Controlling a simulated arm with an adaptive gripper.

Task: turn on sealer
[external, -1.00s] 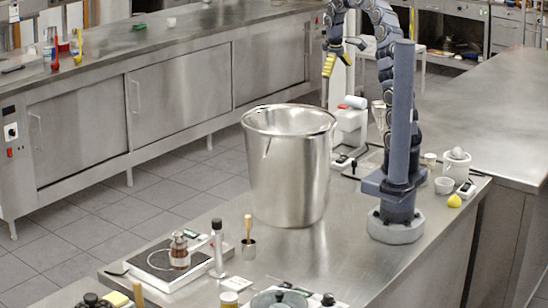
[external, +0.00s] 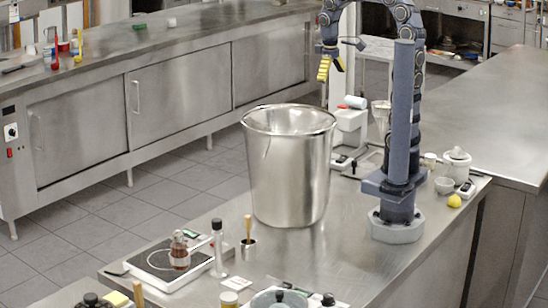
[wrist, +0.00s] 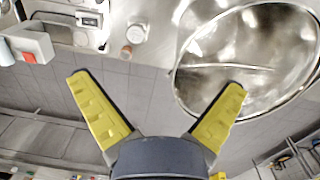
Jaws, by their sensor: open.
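My gripper (external: 331,68) is raised in the air behind the big steel pot, its yellow fingers spread and empty. In the wrist view the open fingers (wrist: 160,88) point up the picture with bare floor between them. A white machine (external: 350,122) with a pale roll on top stands on the steel counter right of the pot; it may be the sealer, but I cannot tell for certain. In the wrist view a white box-shaped body (wrist: 32,42) with a red part lies at the left. A small unit with a dark face (wrist: 90,20) is near it. My gripper touches none of these.
The big steel pot (external: 290,180) stands close by and fills the right of the wrist view. A glass funnel (external: 381,112) is by the white machine. A hot plate (external: 160,262) with a brown bottle is at the front left. Tiled floor separates the two counters.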

